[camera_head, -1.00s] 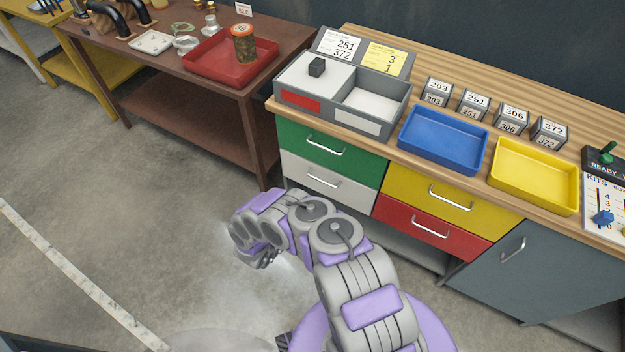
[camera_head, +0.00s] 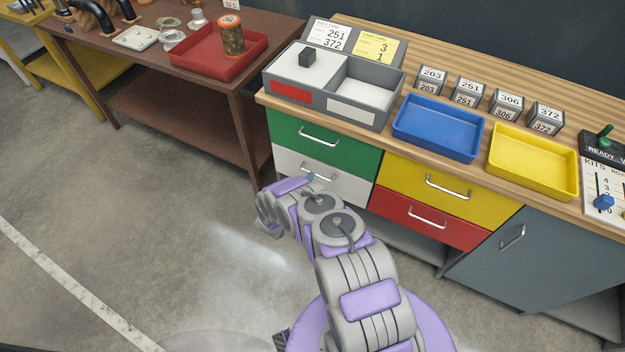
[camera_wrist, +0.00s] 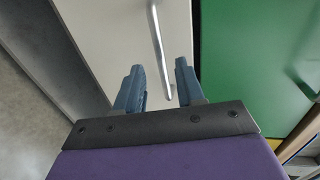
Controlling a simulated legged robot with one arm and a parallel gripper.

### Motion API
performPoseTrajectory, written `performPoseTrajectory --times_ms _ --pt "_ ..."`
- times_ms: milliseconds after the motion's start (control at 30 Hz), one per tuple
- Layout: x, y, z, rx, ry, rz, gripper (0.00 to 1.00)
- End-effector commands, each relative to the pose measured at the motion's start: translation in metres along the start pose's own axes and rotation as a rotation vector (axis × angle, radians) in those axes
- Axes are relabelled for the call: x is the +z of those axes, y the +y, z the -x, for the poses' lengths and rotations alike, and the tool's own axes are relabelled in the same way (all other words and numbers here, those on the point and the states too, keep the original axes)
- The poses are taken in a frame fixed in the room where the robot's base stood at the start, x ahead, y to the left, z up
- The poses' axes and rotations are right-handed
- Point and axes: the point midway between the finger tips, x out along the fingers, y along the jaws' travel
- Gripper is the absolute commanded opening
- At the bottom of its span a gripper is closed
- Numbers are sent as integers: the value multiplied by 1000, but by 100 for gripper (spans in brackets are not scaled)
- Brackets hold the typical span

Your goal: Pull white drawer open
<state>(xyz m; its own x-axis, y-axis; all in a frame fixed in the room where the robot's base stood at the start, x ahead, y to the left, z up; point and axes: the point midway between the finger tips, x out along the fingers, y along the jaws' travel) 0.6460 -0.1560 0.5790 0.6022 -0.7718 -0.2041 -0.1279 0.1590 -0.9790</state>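The white drawer (camera_head: 345,187) is closed, below the green drawer (camera_head: 345,149) at the left end of the bench. Its metal bar handle (camera_head: 318,173) is partly hidden by my arm in the head view. In the wrist view the white drawer front (camera_wrist: 110,30) fills the middle left, and its handle (camera_wrist: 160,50) runs lengthwise toward my gripper. My gripper (camera_wrist: 159,80) is open, one finger on each side of the handle's near end. I cannot tell whether either finger touches it.
The yellow drawer (camera_head: 425,183) and red drawer (camera_head: 428,218) are at the right, both closed. The grey sorting box (camera_head: 390,110), blue tray (camera_head: 437,150) and yellow tray (camera_head: 535,185) stand on the bench top. Open floor (camera_head: 130,210) lies to the left.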

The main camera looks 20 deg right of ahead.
Motion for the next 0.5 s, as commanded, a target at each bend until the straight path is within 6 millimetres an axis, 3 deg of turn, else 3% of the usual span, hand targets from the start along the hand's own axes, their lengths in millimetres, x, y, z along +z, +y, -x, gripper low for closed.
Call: performPoseTrajectory --times_ms 200,500 --pt "-1 1 -27 -2 3 -1 38" --pt "0 0 -34 -1 0 2 38"
